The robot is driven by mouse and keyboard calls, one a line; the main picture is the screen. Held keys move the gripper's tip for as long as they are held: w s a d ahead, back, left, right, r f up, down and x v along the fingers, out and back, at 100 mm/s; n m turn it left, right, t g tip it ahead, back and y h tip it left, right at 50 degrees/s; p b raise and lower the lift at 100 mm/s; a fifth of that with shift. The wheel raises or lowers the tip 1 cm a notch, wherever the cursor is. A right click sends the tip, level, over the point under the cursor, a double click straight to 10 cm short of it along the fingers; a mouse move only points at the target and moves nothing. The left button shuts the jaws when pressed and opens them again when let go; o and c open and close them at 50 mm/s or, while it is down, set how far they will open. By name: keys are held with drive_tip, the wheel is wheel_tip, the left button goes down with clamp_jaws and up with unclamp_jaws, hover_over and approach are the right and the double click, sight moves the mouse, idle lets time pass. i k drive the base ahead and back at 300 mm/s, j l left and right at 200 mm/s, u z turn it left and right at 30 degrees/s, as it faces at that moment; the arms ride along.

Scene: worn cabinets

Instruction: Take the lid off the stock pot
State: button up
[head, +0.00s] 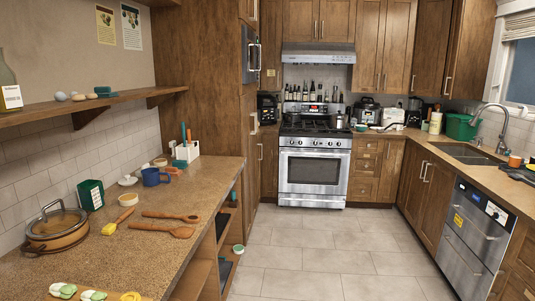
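A wide, low orange-brown pot (57,239) stands on the left counter near the picture's left edge. It is the only large lidded pot I can make out clearly. A glass lid (68,219) with a dark rim and an arched handle (52,207) rests on top of it. The lid looks level and seated on the pot. My gripper is not in view, so its state does not show.
Wooden spoons (168,232), a yellow-headed brush (117,222), a dark green box (90,194) and a blue mug (155,177) lie or stand near the pot. A shelf (95,105) hangs above. The tiled floor (310,250) is clear towards the stove (314,165).

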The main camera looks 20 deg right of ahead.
sight(335, 115)
drive_tip(key=i+l+z, duration=0.65)
drive_tip(key=i+z, duration=0.3)
drive_tip(key=i, duration=0.15)
drive_tip(key=i+z, duration=0.3)
drive_tip(key=i, duration=4.1)
drive_tip(key=i+u, duration=0.15)
drive_tip(key=i, duration=0.35)
drive_tip(key=i+l+u, duration=0.1)
drive_tip(key=i, duration=0.35)
drive_tip(key=i+l+u, duration=0.15)
drive_tip(key=i, duration=0.35)
drive_tip(key=l, duration=0.1)
